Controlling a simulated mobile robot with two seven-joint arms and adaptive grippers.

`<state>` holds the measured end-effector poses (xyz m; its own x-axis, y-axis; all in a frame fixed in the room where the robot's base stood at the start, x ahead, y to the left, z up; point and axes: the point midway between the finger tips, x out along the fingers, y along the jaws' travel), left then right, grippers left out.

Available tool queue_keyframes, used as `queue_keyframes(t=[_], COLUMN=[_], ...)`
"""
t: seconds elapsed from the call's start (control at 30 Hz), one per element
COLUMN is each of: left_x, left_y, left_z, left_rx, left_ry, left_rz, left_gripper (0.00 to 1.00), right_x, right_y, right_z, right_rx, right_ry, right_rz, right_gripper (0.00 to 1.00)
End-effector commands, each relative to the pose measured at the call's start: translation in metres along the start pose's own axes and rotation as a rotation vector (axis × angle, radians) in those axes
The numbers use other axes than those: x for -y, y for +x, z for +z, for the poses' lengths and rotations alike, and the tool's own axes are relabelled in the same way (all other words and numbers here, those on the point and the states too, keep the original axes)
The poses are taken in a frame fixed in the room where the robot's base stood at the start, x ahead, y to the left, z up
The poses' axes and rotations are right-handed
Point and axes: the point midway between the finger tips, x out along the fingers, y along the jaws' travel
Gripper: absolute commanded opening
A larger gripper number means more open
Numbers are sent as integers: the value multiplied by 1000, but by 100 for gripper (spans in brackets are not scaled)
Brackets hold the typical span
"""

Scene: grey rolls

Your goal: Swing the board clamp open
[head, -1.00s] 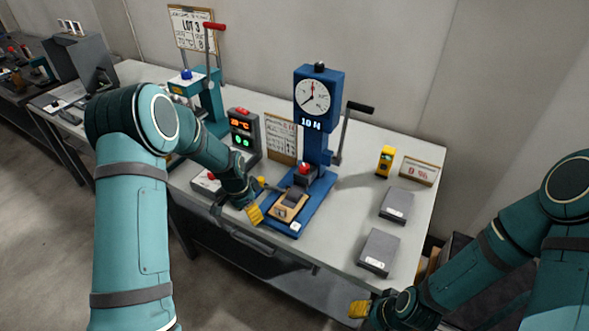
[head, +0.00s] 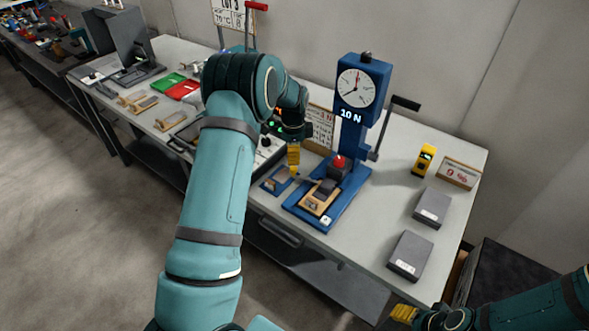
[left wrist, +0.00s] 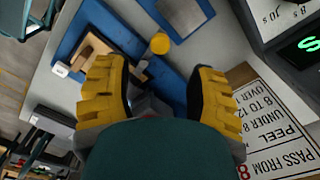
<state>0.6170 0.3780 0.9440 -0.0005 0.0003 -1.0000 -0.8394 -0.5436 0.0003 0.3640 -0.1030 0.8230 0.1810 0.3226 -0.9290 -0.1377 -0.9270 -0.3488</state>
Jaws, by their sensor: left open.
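The blue test stand (head: 352,130) has a dial and a side crank. On its base lies a tan board (head: 318,203) with a dark clamp part (head: 326,187) over it. The left wrist view shows the board (left wrist: 92,50) and a round yellow knob (left wrist: 159,43), seemingly the clamp lever's end. My left gripper (head: 293,172) points down just left of the stand, open. In the left wrist view its fingers (left wrist: 160,75) are spread wide, with the knob just beyond and between their tips. The clamp's hinge is mostly hidden. My right gripper (head: 403,313) is low, off the table's front; its opening is unclear.
A small blue plate (head: 275,182) lies left of the stand. Red (head: 182,89) and green (head: 168,80) trays stand at the left.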

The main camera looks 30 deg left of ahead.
Motion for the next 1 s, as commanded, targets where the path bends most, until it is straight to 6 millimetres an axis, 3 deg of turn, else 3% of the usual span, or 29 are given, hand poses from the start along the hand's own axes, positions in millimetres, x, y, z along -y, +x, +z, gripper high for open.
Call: queue_keyframes(t=[0.2, 0.4, 0.83, 0.87, 1.0], left_x=[0, 0, 0, 0, 0], left_y=[44, 67, 75, 75, 75], left_z=[0, 0, 0, 0, 0], left_rx=[1, 1, 0, 0, 0], left_ry=[-1, -1, -2, -2, -2], left_rz=[2, 1, 0, 0, 0], left_gripper=[57, 57, 57, 52, 3], right_x=[-1, -1, -1, -1, -2], right_y=[3, 4, 4, 4, 4], right_z=[2, 2, 2, 2, 2], right_rx=[3, 4, 5, 5, 5], right_ry=[-1, -1, -1, -1, -1], right_rz=[0, 0, 0, 0, 0], right_gripper=[54, 54, 54, 54, 54])
